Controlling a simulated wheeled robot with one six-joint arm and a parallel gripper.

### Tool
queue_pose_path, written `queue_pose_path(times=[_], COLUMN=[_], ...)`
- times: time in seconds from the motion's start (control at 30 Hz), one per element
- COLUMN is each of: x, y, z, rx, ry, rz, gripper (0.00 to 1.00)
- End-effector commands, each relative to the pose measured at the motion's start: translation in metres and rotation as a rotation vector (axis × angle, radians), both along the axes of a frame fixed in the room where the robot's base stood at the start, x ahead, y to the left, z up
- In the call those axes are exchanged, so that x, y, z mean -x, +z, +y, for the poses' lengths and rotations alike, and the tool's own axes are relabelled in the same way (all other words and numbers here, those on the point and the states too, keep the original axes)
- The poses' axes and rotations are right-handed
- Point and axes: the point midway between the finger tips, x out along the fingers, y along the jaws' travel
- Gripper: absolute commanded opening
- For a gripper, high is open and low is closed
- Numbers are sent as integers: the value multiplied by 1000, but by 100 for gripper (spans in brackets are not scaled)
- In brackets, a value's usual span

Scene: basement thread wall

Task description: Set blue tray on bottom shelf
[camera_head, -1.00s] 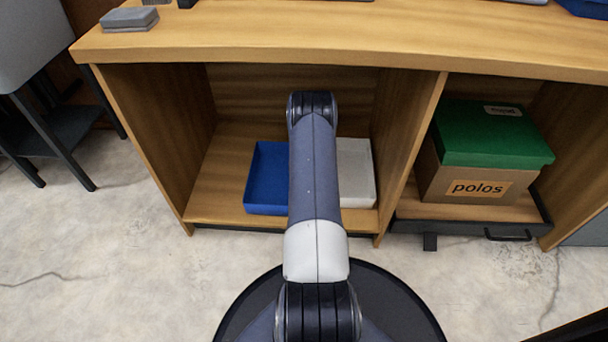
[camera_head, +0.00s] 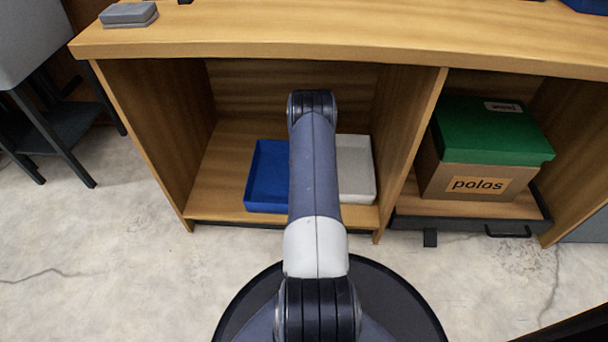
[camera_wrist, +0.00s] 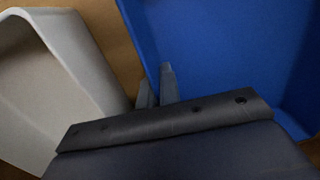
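The blue tray (camera_head: 267,178) is in the low left compartment of the wooden unit, at the bottom shelf (camera_head: 222,185). My arm hides its right part. In the wrist view the blue tray (camera_wrist: 225,50) fills the upper right. My gripper (camera_wrist: 157,88) has its two fingers close together at the tray's left rim, one on each side of the wall, and looks shut on it. In the head view my gripper is hidden behind my arm. I cannot tell whether the tray rests fully on the shelf.
A whitish tray (camera_head: 356,170) lies just right of the blue one, and shows at left in the wrist view (camera_wrist: 70,65). A divider (camera_head: 410,150) separates a box with a green lid (camera_head: 492,130). A grey block (camera_head: 129,14) sits on the counter. Shelf is bare at left.

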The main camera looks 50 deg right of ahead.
Motion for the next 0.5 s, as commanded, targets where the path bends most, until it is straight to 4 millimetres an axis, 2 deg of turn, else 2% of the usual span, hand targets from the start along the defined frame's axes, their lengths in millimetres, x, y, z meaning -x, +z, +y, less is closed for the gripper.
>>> queue_pose_path(times=[0.03, 0.1, 0.33, 0.5], x=[0, 0, 0, 0], y=[-1, -1, -1, -1], z=[0, 0, 0, 0], rx=[0, 1, 0, 0], ry=[0, 0, 0, 0], rz=[0, -1, 0, 0], gripper=[0, 8, 27, 29])
